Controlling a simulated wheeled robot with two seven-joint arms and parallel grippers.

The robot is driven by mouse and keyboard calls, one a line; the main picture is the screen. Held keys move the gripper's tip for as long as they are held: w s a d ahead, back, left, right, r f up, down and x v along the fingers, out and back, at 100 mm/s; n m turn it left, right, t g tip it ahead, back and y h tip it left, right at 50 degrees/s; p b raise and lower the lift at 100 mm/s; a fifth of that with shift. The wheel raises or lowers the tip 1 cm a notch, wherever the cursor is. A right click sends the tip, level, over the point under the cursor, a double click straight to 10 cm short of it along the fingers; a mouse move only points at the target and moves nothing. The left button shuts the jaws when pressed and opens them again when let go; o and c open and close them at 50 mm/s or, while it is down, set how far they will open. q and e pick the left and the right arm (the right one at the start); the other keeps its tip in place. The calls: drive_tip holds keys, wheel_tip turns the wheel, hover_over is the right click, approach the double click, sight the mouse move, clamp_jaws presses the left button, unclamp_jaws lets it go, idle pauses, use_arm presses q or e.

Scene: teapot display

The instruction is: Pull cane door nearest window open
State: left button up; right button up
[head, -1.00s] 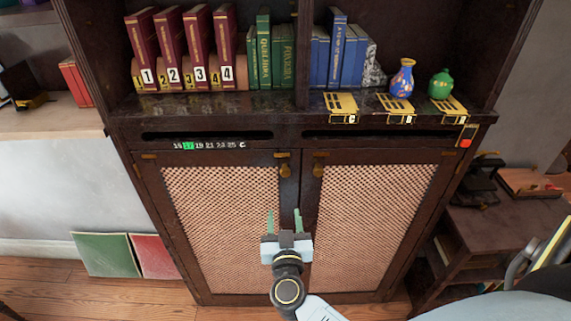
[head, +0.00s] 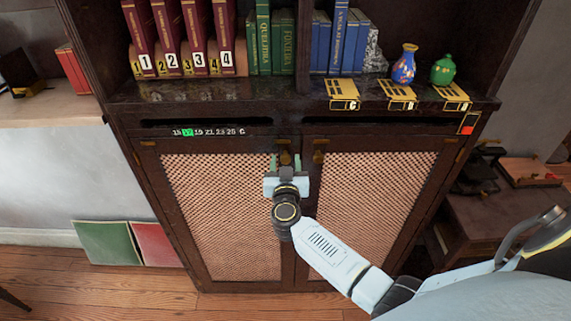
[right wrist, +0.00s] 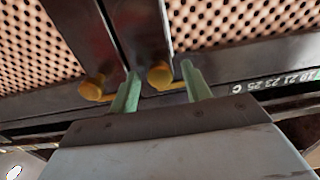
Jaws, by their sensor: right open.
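Two cane-panelled doors close the lower part of a dark wooden cabinet: a left cane door (head: 218,215) and a right cane door (head: 370,205). Both look shut. Each has a small brass knob near the middle seam, the left knob (head: 285,157) and the right knob (head: 318,156). My right gripper (head: 285,166) is open at the left door's knob. In the right wrist view, the left door's knob (right wrist: 160,76) shows between the two green fingers, which stand apart. The right door's knob (right wrist: 92,88) is outside them. No window is in view. My left gripper is not in view.
Above the doors are a number strip (head: 208,132) and a shelf with books, a blue vase (head: 404,65) and a green vase (head: 443,69). A low side table (head: 490,215) stands at the right. Green and red panels lean at the left wall.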

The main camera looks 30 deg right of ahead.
clamp_jaws()
idle(0.4)
